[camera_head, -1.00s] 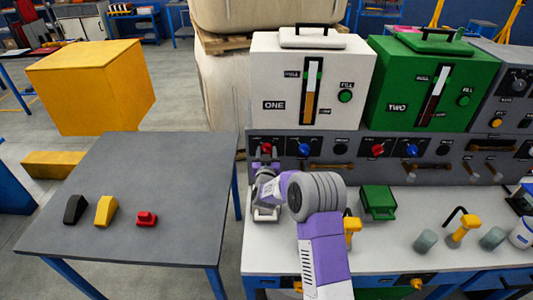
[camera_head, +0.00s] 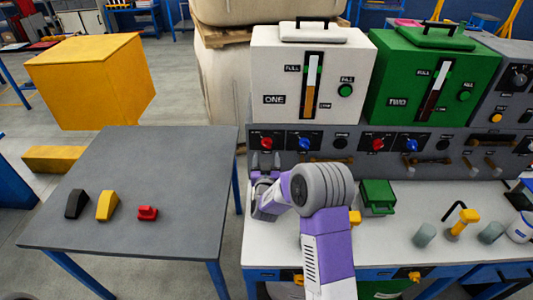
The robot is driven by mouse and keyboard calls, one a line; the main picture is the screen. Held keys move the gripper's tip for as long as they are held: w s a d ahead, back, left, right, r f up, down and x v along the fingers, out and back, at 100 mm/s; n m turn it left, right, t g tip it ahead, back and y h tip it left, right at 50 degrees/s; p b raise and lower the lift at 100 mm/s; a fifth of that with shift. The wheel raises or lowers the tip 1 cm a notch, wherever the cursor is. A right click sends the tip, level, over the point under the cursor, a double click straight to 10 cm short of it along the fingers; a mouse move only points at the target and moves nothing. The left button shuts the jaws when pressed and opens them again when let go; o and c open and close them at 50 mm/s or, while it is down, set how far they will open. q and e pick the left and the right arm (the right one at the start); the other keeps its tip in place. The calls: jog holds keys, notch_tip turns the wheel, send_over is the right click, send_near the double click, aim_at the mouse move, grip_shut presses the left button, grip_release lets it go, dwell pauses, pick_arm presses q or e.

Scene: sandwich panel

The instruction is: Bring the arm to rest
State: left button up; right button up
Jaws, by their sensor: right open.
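My right arm reaches up from the bottom of the head view. Its gripper (camera_head: 265,160) is open, with its two fingers pointing up at the grey front panel (camera_head: 322,168). It is below the red knob (camera_head: 266,144) under the white box marked ONE (camera_head: 312,80). The fingers look empty; I cannot tell whether they touch the panel. My left gripper does not show.
The white bench (camera_head: 398,222) holds a green container (camera_head: 378,197), grey cylinders (camera_head: 425,235) and a yellow-handled part (camera_head: 463,222). The green box marked TWO (camera_head: 432,82) stands at right. A grey table (camera_head: 150,180) at left holds black, yellow and red pieces.

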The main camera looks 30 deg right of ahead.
jog(key=shift+s+a, duration=0.2)
jog(key=shift+s, duration=0.15)
dwell(0.3)
